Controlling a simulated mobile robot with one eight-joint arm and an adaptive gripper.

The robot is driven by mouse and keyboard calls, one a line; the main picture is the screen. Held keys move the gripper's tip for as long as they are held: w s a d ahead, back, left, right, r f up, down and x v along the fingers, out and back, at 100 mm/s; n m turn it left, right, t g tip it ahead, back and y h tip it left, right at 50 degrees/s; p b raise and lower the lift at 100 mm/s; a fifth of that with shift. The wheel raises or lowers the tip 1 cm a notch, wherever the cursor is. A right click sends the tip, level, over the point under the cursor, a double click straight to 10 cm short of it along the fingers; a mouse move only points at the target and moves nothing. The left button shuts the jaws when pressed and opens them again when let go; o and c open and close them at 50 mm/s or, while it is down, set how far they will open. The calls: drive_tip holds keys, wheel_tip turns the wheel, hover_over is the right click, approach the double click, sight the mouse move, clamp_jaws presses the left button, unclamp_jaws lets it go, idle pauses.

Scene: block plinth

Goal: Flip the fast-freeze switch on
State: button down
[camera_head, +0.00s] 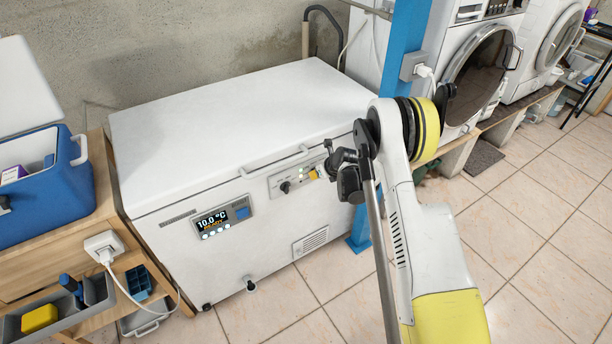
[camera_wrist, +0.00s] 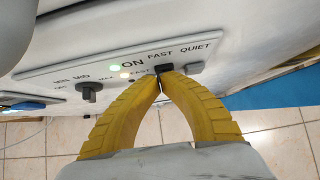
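The white chest freezer (camera_head: 190,130) has a control panel (camera_wrist: 60,72) on its front. I cannot read the switch's position. In the head view my gripper (camera_head: 314,174) is at the panel's right part, mostly hidden by my wrist.
A black knob (camera_wrist: 90,92) and lit indicator lights (camera_wrist: 116,67) are left of the switches. The freezer display (camera_head: 212,222) reads 10.0 °C. A blue post (camera_head: 400,60) stands right of the freezer. A wooden bench (camera_head: 105,190) with a blue cooler (camera_head: 50,185) stands left. The tiled floor in front is clear.

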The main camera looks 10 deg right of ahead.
drive_tip(key=shift+d+r, duration=0.1)
drive_tip(key=shift+r, duration=0.7)
